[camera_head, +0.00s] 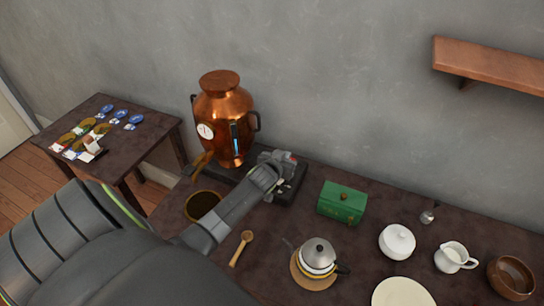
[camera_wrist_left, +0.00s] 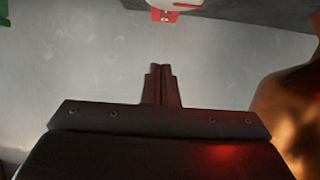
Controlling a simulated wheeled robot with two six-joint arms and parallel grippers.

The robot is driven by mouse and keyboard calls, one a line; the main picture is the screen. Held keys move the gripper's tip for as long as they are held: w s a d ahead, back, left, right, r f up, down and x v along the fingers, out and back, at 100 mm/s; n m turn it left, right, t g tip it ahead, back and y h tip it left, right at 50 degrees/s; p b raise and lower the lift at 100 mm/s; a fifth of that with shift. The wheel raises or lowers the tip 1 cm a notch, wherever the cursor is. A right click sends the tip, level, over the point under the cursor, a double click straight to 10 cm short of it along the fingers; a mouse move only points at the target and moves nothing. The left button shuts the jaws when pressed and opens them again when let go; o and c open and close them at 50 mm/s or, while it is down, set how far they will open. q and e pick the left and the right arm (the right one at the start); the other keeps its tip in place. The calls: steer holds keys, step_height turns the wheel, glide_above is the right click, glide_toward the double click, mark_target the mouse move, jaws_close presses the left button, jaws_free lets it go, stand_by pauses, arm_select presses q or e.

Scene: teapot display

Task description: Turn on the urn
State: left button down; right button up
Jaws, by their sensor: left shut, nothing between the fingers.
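The copper urn (camera_head: 222,125) stands upright on a dark base (camera_head: 291,190) against the wall, with a round white dial, a blue-lit level strip and a tap at its front. My left gripper (camera_head: 281,183) is shut and empty, beside the urn on its right, over the base. In the left wrist view the shut fingers (camera_wrist_left: 161,84) point toward a small white-and-red part (camera_wrist_left: 165,15), which could be the switch; a gap shows between them. The urn's copper side (camera_wrist_left: 288,110) shows at the right there. I cannot tell the switch's position. My right gripper is out of view.
A dark bowl (camera_head: 203,205) sits below the tap. A wooden spoon (camera_head: 241,248), teapot (camera_head: 318,255), green box (camera_head: 342,202), white lidded pot (camera_head: 397,242) and creamer (camera_head: 451,257) share the table. A side table (camera_head: 150,140) stands left; a shelf (camera_head: 490,65) hangs upper right.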

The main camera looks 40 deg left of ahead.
arm_select(q)
steer(key=s, duration=0.3)
steer(key=s+d+b, duration=0.1)
steer(key=s, duration=0.2)
steer(key=s+d+b, duration=0.1)
steer(key=s, duration=0.2)
steer(key=shift+r, duration=0.3)
steer(key=shift+s+d, duration=0.15)
steer(key=shift+s, duration=0.2)
